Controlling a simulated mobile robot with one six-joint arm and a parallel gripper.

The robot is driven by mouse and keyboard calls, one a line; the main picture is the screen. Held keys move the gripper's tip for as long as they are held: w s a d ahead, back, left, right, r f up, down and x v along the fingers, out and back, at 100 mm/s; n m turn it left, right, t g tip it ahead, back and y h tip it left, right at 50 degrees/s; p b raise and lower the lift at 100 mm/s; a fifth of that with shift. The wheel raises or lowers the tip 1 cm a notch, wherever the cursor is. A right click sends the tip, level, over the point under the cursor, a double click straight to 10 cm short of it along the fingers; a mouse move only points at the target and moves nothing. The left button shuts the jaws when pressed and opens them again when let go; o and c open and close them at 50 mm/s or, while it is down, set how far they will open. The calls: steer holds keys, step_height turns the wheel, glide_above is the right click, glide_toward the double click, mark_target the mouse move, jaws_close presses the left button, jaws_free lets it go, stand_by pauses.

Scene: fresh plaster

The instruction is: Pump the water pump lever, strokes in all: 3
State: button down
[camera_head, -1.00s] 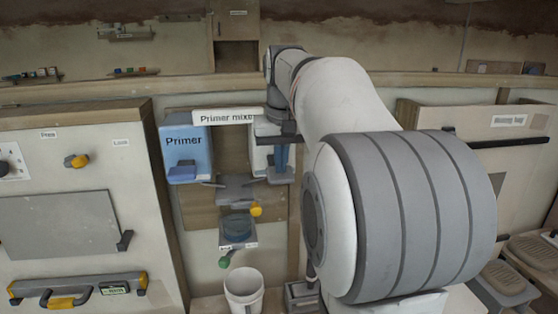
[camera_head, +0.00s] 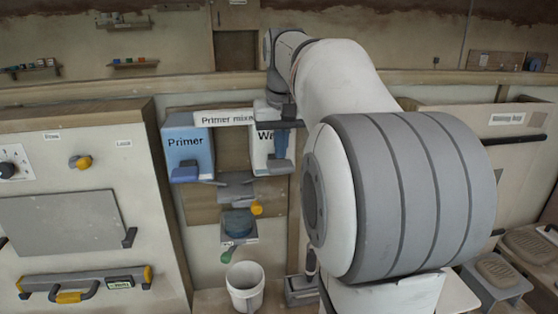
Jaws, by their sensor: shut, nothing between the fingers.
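The water pump is the white tank (camera_head: 263,152) whose label shows only "Wa", because my arm covers the rest. Its grey-blue lever (camera_head: 281,167) sticks out at the tank's lower front. My gripper (camera_head: 282,148) points down just above the lever, at the tank's right front. Its fingers are shut with nothing between them. I cannot tell whether the fingertips touch the lever. The blue Primer tank (camera_head: 186,145) stands to the left with a similar lever (camera_head: 187,173) of its own.
A "Primer mixer" sign (camera_head: 224,118) spans the tanks. Below are a dark round vessel (camera_head: 238,222), a yellow knob (camera_head: 256,208), a green knob (camera_head: 227,256) and a white bucket (camera_head: 245,287). A panelled cabinet (camera_head: 75,145) stands left. My arm hides much of the right side.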

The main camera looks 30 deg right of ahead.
mark_target(281, 164)
steer(key=shift+f, duration=0.1)
steer(key=shift+f+b, duration=1.7)
steer(key=shift+f, duration=0.55)
step_height(281, 164, up, 5)
steer(key=p, duration=0.4)
steer(key=shift+f, duration=0.1)
steer(key=shift+f+b, duration=1.5)
steer(key=shift+f, duration=0.75)
steer(key=shift+r+p, duration=2.05)
steer(key=shift+r, duration=0.25)
